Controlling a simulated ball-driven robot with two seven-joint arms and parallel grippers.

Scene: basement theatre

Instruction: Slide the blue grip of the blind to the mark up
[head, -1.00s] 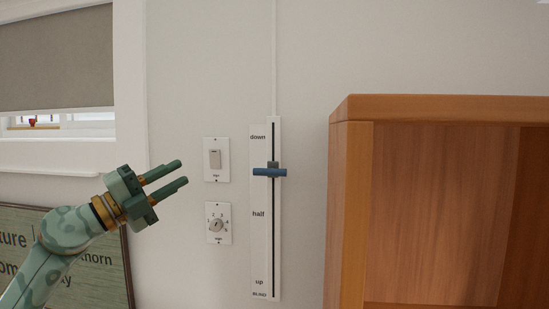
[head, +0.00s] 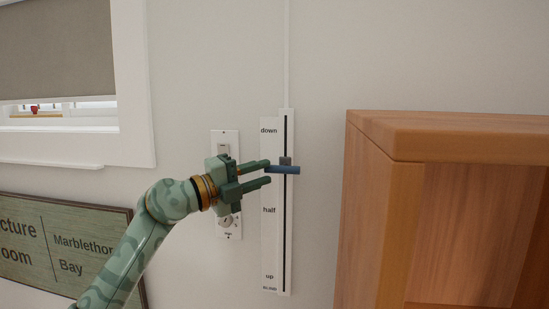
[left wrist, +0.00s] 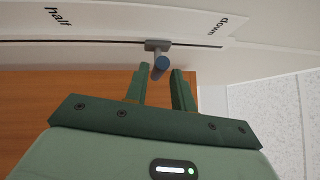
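The blue grip (head: 284,169) sticks out from a grey slider on the white blind panel (head: 269,240), about midway between the marks "down" and "half". The mark "up" (head: 269,276) is near the bottom of the panel. My left gripper (head: 268,173) is open, its fingertips at the grip's near end. In the left wrist view the round end of the grip (left wrist: 161,63) shows between the two open fingertips (left wrist: 160,71), with a gap on each side. I see no firm contact. My right gripper is out of view.
A wooden cabinet (head: 377,215) stands close to the right of the panel. A switch plate (head: 233,137) with a dial is partly behind my left gripper. The window's grey blind (head: 55,45) hangs mostly lowered. A green sign (head: 65,237) is at lower left.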

